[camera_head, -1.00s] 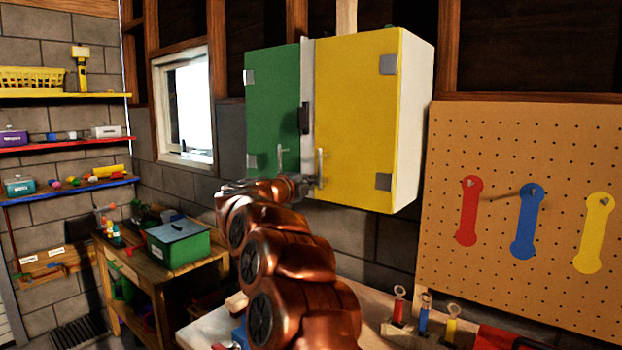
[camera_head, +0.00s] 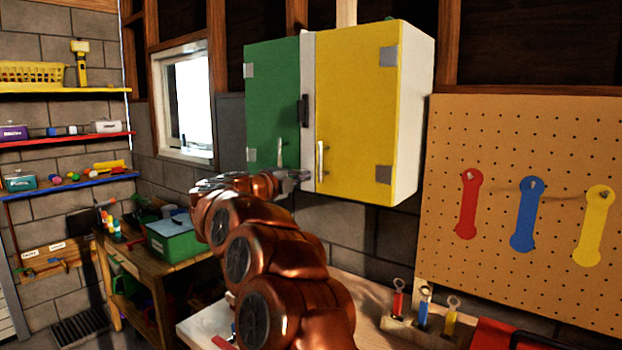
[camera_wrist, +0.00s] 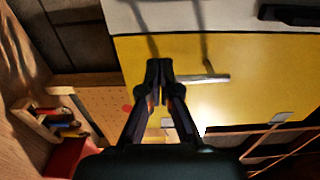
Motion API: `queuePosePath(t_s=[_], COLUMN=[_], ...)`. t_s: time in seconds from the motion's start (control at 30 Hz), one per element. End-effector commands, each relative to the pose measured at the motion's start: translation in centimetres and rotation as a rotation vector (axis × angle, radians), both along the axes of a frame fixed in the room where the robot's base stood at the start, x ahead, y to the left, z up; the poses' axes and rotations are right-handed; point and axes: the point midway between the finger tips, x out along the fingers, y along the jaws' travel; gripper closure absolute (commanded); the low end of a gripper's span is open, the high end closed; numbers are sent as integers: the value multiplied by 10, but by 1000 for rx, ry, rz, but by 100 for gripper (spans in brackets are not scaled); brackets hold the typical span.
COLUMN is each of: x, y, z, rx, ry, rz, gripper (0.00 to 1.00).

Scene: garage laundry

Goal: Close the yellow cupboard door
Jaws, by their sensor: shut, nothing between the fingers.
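The wall cupboard in the head view has a yellow door (camera_head: 355,105) on the right and a green door (camera_head: 272,100) on the left. The yellow door lies flat or nearly flat against the cupboard front; I cannot tell if a small gap is left. Its metal handle (camera_head: 320,160) is at the lower left corner. My gripper (camera_head: 302,176) is shut and empty, just left of and below that handle. In the wrist view my gripper (camera_wrist: 158,75) is in front of the yellow door (camera_wrist: 255,95), close to the handle (camera_wrist: 195,78). Contact is unclear.
A pegboard (camera_head: 560,130) with coloured hangers is right of the cupboard. A workbench (camera_head: 375,300) with a small rack of coloured tags (camera_head: 420,325) is below. A green box (camera_head: 175,240) sits on a wooden table at left.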

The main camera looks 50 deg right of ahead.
Motion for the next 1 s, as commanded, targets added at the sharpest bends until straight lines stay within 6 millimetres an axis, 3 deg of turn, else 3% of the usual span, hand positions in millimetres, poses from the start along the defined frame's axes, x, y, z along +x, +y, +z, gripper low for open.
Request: queuePosePath(t_s=[0.2, 0.4, 0.6, 0.87, 1.0], x=[-3, -6, -6, -7, 4], y=[44, 72, 84, 86, 92], z=[-3, -2, -1, 0, 8], rx=[0, -1, 0, -1, -24], ry=[-2, -2, 1, 1, 8], rz=[4, 0, 1, 0, 59], gripper=[100, 100, 100, 100, 100])
